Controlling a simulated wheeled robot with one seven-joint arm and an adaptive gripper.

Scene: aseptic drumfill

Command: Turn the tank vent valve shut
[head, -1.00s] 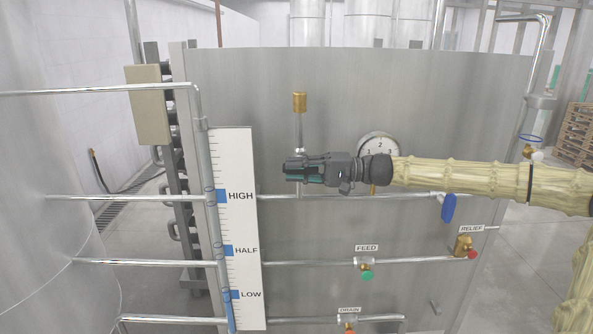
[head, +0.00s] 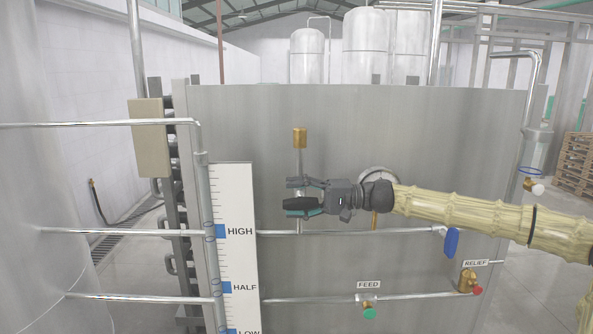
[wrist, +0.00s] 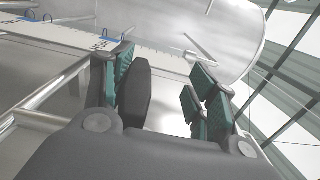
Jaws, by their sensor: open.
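A black lever handle (head: 300,204) lies level in the head view, across the upright vent pipe (head: 299,160), which has a brass fitting (head: 299,138) on top. No vent label is visible. My gripper (head: 291,198) is open, with its fingers above and below the handle. In the wrist view the black handle (wrist: 135,92) stands between the fingers of my gripper (wrist: 160,92), close to the left finger pad and well apart from the right one. The handle's joint to the pipe is hidden by my gripper.
A level pipe (head: 350,233) runs below my gripper to a blue handle (head: 451,243). Feed (head: 368,301) and relief (head: 467,280) valves sit lower. My wrist mostly hides a round gauge (head: 377,172). A level scale (head: 238,270) stands left.

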